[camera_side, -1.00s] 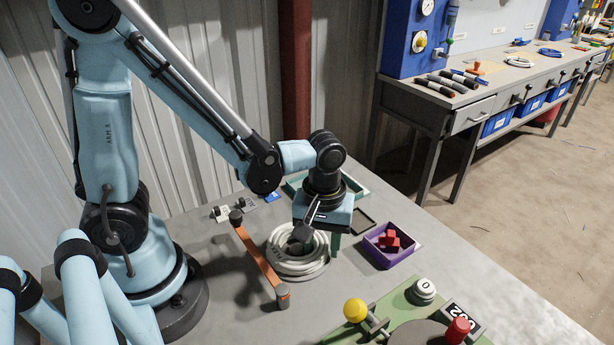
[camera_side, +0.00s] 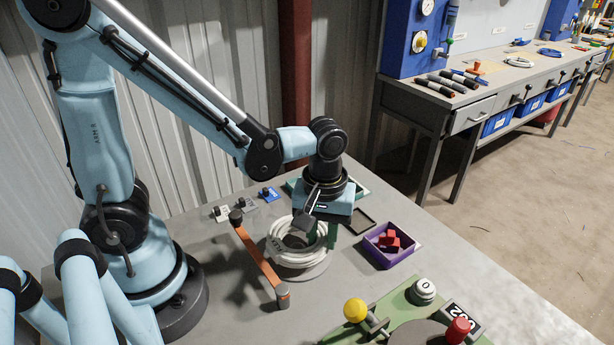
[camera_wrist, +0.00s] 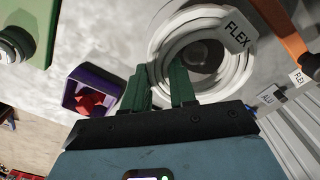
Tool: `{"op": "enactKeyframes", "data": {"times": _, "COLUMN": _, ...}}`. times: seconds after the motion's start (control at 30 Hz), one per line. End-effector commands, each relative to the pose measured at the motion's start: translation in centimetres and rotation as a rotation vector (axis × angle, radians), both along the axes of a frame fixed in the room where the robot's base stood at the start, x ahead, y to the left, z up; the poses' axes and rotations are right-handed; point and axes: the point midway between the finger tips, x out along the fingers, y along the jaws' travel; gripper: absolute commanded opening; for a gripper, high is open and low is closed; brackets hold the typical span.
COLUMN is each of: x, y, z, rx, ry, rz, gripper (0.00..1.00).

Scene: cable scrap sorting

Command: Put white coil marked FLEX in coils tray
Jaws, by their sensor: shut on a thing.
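The white coil marked FLEX (camera_side: 290,260) is a thick ring, a little above a grey round base (camera_side: 318,272) in the side view. In the wrist view the coil (camera_wrist: 185,24) fills the top middle, with its FLEX tag (camera_wrist: 238,34) facing the camera. My gripper (camera_side: 322,234) points down at the coil's right side. Its green fingers (camera_wrist: 160,78) are shut on the ring wall at the coil's lower left in the wrist view.
An orange bar on black posts (camera_side: 262,262) stands close left of the coil. A purple bin with red pieces (camera_side: 376,257) is to the right. A dark empty frame (camera_side: 358,221) lies behind that bin. A green fixture with a yellow knob (camera_side: 355,309) is in front. Small labelled pieces (camera_side: 268,194) lie behind.

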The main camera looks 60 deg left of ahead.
Motion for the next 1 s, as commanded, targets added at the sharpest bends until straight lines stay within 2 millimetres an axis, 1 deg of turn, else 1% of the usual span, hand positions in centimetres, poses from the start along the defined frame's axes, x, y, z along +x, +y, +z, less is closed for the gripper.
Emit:
{"op": "enactKeyframes", "data": {"times": 0.23, "x": 0.0, "y": 0.0, "z": 0.9, "rx": 0.0, "ry": 0.0, "rz": 0.0, "gripper": 0.0}}
{"op": "enactKeyframes", "data": {"times": 0.53, "x": 0.0, "y": 0.0, "z": 0.9, "rx": 0.0, "ry": 0.0, "rz": 0.0, "gripper": 0.0}}
{"op": "enactKeyframes", "data": {"times": 0.63, "x": 0.5, "y": 0.2, "z": 1.0, "rx": 0.0, "ry": 0.0, "rz": 0.001, "gripper": 0.0}}
{"op": "enactKeyframes", "data": {"times": 0.67, "x": 0.8, "y": 0.3, "z": 1.0, "rx": 0.0, "ry": 0.0, "rz": 0.002, "gripper": 0.0}}
{"op": "enactKeyframes", "data": {"times": 0.77, "x": 2.6, "y": 1.2, "z": 1.3, "rx": 0.001, "ry": 0.001, "rz": 0.005, "gripper": 0.0}}
{"op": "enactKeyframes", "data": {"times": 0.87, "x": 5.5, "y": 2.8, "z": 1.6, "rx": 0.001, "ry": 0.001, "rz": 0.008, "gripper": 0.0}}
{"op": "enactKeyframes", "data": {"times": 0.9, "x": 6.7, "y": 3.6, "z": 1.6, "rx": 0.001, "ry": 0.001, "rz": 0.009, "gripper": 0.0}}
{"op": "enactKeyframes", "data": {"times": 1.0, "x": 9.7, "y": 6.0, "z": 1.8, "rx": 0.001, "ry": 0.001, "rz": 0.008, "gripper": 0.0}}
